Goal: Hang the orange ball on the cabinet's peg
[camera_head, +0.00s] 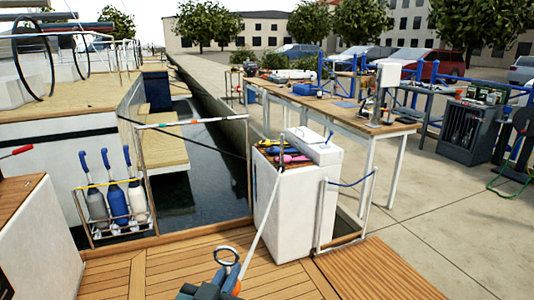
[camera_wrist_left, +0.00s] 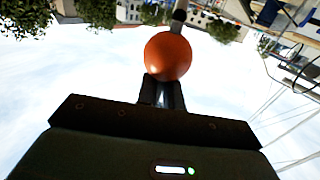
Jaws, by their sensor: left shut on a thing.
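The orange ball (camera_wrist_left: 168,56) is at the tips of my left gripper's dark fingers (camera_wrist_left: 163,92) in the left wrist view, and the gripper is shut on it. In the head view my left gripper (camera_head: 222,289) is at the bottom middle, and only a sliver of the ball (camera_head: 237,287) shows beside it. A dark ring (camera_head: 227,256) stands just above the gripper; how it joins the ball is unclear. The white cabinet (camera_head: 283,214) stands ahead and to the right, apart from the gripper. I cannot make out its peg for certain. My right gripper is not in view.
A pale pole (camera_head: 262,216) slants from the cabinet's top toward my gripper. A rail with several bottle-like fenders (camera_head: 121,203) stands left. A low white rail (camera_head: 322,222) is right of the cabinet. The wooden deck (camera_head: 170,268) before the cabinet is clear. A long workbench (camera_head: 330,107) stands behind.

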